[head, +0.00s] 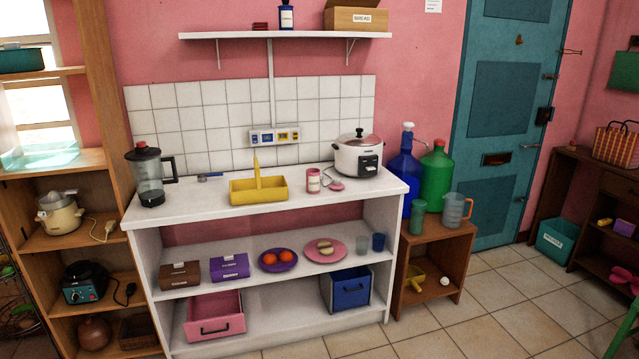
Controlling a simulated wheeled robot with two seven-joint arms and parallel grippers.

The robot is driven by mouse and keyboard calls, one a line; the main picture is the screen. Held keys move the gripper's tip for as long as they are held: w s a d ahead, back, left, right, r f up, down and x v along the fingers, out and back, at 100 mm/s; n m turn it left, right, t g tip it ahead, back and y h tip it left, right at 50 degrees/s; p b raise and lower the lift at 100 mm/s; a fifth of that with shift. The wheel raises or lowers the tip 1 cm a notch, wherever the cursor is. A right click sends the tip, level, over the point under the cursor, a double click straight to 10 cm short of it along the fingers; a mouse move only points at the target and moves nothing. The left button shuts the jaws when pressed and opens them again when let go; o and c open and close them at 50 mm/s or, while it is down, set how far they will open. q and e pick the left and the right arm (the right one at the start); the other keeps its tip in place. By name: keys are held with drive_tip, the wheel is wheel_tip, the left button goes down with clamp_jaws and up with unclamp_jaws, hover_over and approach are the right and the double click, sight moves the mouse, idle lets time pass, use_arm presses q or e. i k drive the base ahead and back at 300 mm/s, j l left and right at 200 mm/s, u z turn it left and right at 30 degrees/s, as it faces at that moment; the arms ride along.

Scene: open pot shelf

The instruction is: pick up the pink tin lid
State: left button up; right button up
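A small pink lid (337,187) lies flat on the white countertop. It is just right of a pink tin (313,181) with a pale label, which stands upright. The lid is apart from the tin's body, near the front of the rice cooker. Neither of my grippers shows in the head view.
A white rice cooker (358,155) stands behind and right of the lid. A yellow caddy (258,189) is left of the tin, and a blender (149,178) is at the far left. The counter (215,210) is bare along its front edge. A shelf (230,36) hangs above.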

sight(337, 185)
drive_tip(key=i+z, duration=0.1)
drive_tip(key=i, duration=0.45)
drive_tip(key=i+j+z, duration=0.1)
drive_tip(key=i, duration=0.45)
drive_tip(key=i+j+z, duration=0.1)
drive_tip(key=i, duration=0.45)
drive_tip(key=i+j+z, duration=0.1)
drive_tip(key=i+j, duration=0.2)
drive_tip(key=i, duration=0.25)
drive_tip(key=i+j+z, duration=0.1)
drive_tip(key=i+j, duration=0.15)
drive_tip(key=i, duration=0.25)
